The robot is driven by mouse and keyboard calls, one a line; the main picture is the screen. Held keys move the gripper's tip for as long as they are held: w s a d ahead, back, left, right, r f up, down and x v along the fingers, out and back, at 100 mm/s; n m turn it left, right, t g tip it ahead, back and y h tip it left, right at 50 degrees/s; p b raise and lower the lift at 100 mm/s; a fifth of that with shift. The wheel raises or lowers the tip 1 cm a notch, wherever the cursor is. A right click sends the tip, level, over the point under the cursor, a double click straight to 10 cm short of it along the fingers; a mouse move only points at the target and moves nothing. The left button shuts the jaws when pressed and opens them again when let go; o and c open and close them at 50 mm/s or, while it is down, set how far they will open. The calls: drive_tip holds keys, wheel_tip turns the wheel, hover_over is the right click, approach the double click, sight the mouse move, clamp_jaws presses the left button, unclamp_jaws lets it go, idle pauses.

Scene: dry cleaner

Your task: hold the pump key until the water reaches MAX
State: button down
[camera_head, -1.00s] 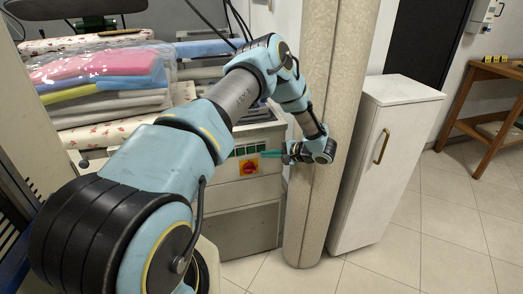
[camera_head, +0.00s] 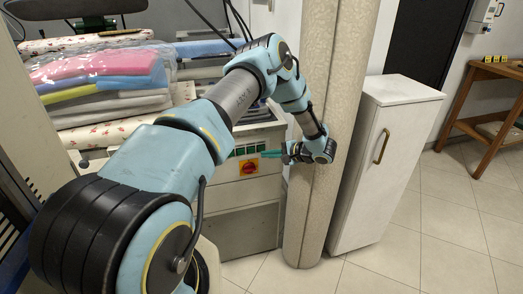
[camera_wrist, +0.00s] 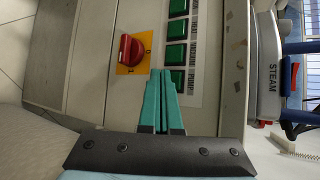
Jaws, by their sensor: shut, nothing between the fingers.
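The control panel (camera_wrist: 205,50) has a column of green keys in the wrist view. The key beside the label PUMP (camera_wrist: 180,82) is the lowest one, and my fingers partly cover it. My gripper (camera_wrist: 162,72) is shut and empty, its teal fingertips at that key. I cannot tell whether they press it or only hover in front of it. In the head view my gripper (camera_head: 264,154) reaches the row of green keys from the right. No water level or MAX mark can be made out.
A red rotary switch (camera_wrist: 131,49) on a yellow plate sits close beside the keys. A part marked STEAM (camera_wrist: 270,75) is at the right of the wrist view. A beige column (camera_head: 325,120) stands close behind my wrist, and a white cabinet (camera_head: 375,165) stands right of it.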

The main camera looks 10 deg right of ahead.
drive_tip(key=shift+w, duration=0.2)
drive_tip(key=shift+w+a, duration=0.1)
drive_tip(key=shift+w, duration=0.15)
drive_tip(key=shift+w, duration=0.4)
idle(2.3)
drive_tip(key=shift+s, duration=0.15)
drive_tip(key=shift+s+p, duration=0.55)
drive_tip(key=shift+s, duration=0.15)
drive_tip(key=s, duration=0.1)
drive_tip(key=s+p, duration=0.1)
drive_tip(key=s, duration=0.1)
drive_tip(key=s+p, duration=0.1)
drive_tip(key=s, duration=0.1)
drive_tip(key=shift+d, duration=0.4)
